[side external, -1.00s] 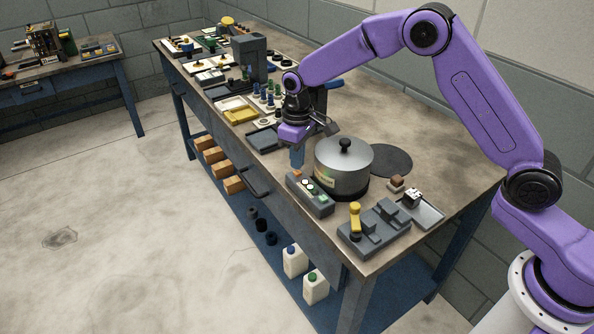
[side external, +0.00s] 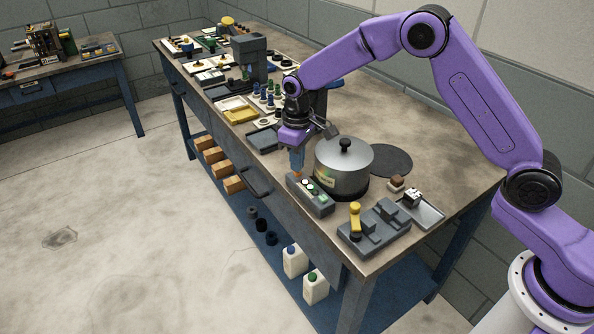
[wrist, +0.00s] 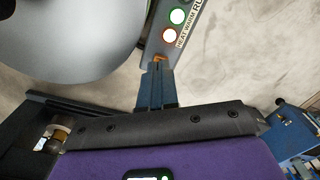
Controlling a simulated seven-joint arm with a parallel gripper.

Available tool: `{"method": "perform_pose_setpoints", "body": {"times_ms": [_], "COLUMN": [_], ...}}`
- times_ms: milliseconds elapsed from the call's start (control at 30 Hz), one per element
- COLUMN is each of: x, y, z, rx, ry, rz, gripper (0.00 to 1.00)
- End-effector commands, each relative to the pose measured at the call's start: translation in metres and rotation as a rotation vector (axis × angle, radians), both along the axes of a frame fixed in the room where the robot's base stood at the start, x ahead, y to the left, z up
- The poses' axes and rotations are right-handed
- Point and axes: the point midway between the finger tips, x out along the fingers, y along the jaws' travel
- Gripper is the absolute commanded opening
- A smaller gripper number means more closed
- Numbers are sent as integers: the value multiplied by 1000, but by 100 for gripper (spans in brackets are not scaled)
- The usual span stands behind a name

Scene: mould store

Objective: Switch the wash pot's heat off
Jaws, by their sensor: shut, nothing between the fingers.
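The wash pot (side external: 343,178) is a grey metal pot with a black-knobbed lid, standing on a dark round base. In the wrist view its lid (wrist: 75,35) fills the upper left. In front of it is a grey control box (side external: 313,203) with lit round indicators and an orange switch at its far end. The wrist view shows the box (wrist: 157,38) with green and red-rimmed lights, lettering reading "HEAT WARM", and the orange switch (wrist: 160,58). My gripper (side external: 297,168) is shut and empty, its blue fingertips (wrist: 157,70) at the orange switch. I cannot tell whether they touch it.
A dark fixture with a yellow-topped handle (side external: 355,214) and a small tray (side external: 428,214) stand near the bench's front right. A dark flat disc (side external: 392,160) lies behind the pot. Trays (side external: 240,115) and bottles crowd the bench's far part.

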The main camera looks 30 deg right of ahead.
Motion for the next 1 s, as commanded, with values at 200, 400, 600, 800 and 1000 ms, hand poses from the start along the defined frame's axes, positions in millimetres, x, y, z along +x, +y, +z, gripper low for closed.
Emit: {"method": "perform_pose_setpoints", "body": {"times_ms": [200,400,600,800,1000], "x": [0,0,0,0,0], "y": [0,0,0,0,0], "z": [-3,-6,-8,-11,-7], "rx": [-1,-1,-1,-1,0], "ry": [1,2,2,1,0], "rz": [0,0,0,0,0], "gripper": [0,0,0,0,0]}}
